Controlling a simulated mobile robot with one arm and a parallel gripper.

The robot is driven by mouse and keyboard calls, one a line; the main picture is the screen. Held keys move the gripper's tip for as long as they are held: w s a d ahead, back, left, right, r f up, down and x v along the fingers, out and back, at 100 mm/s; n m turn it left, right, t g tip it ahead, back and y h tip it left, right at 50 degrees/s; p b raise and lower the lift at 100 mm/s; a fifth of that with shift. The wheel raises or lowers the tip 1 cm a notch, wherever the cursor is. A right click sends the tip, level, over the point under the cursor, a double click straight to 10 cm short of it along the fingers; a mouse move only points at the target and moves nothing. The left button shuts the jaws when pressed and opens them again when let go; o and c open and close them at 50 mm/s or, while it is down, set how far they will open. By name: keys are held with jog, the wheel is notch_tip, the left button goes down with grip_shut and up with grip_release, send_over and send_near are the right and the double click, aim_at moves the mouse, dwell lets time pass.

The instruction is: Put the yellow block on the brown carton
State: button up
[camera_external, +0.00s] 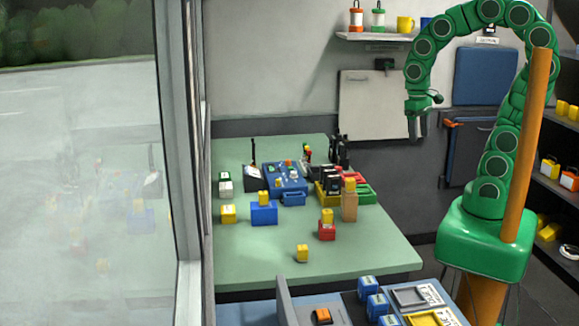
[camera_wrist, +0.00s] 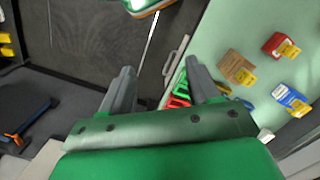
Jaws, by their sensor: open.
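A yellow block (camera_external: 302,254) stands alone on the green table near its front edge. The brown carton (camera_external: 349,207) stands upright farther back on the table's right side; a small yellow piece (camera_external: 349,184) sits on top of it. The carton also shows in the wrist view (camera_wrist: 232,63), right of my fingers, with its yellow piece (camera_wrist: 246,77) over one end. My gripper (camera_external: 417,128) hangs pointing down, right of the table and well above it, apart from both. In the wrist view my gripper (camera_wrist: 160,68) is open, with nothing between its fingers.
A red block (camera_external: 327,232) and a blue block (camera_external: 264,214), each with a yellow piece on top, stand near the carton. Behind are a blue case (camera_external: 288,183), black items and red and green racks (camera_external: 362,193). The table's front left is clear. A shelf (camera_external: 375,37) hangs above.

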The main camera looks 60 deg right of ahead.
jog(key=s+d+n, duration=0.2)
jog(key=s+d, duration=0.1)
jog(key=s, duration=0.5)
jog(key=shift+s+n+g, duration=0.25)
jog(key=shift+n+g, duration=0.05)
jog(key=shift+n, duration=0.1)
jog(key=shift+o, duration=0.3)
jog(key=shift+d, duration=0.1)
